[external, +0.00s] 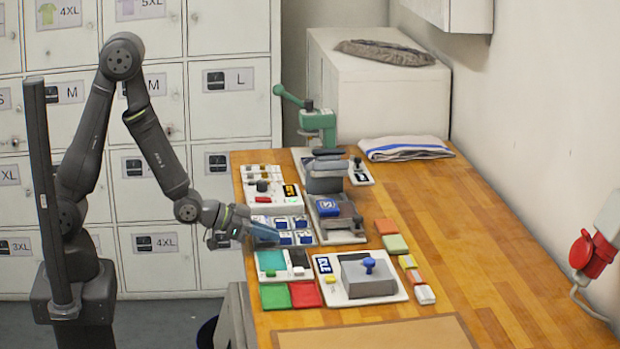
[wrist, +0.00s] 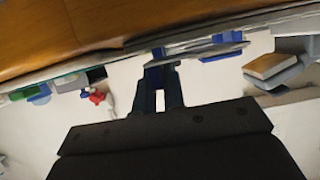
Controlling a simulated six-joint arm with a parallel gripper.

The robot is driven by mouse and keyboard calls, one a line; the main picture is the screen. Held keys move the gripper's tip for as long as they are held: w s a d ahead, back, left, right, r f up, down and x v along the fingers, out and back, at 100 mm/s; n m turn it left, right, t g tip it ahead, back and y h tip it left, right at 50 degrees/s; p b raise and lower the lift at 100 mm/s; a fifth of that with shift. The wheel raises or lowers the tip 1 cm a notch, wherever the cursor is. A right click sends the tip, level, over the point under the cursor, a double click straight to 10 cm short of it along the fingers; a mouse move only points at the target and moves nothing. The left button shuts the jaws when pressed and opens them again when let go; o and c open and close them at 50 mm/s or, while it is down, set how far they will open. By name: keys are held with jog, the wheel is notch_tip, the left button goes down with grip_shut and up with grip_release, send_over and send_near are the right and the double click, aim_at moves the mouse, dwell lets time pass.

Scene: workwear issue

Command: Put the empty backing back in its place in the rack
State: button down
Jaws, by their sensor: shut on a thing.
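My gripper (external: 240,224) is at the left edge of the wooden bench. It is shut on a thin blue piece (external: 263,232), which looks like the backing. The piece reaches over the bench edge beside a white rack (external: 284,242) with several blue-and-white blocks. In the wrist view my gripper's fingers (wrist: 162,98) point at the bench edge, with blue and grey flat parts (wrist: 205,50) at and beyond their tips. Whether the held piece touches the rack, I cannot tell. Its far end and the free slot cannot be made out clearly.
A green press (external: 318,120) stands behind the rack. A tray with a teal pad (external: 271,262) and a white board with a grey block (external: 368,274) lie in front. Coloured pads (external: 395,244) lie to the right. The bench's right side (external: 470,240) is clear.

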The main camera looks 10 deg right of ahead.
jog(key=shift+f, duration=0.15)
jog(key=shift+f, duration=0.35)
jog(key=shift+f, duration=0.1)
jog(key=c, duration=1.5)
grip_release()
jog(key=shift+r, duration=0.5)
jog(key=v, duration=1.2)
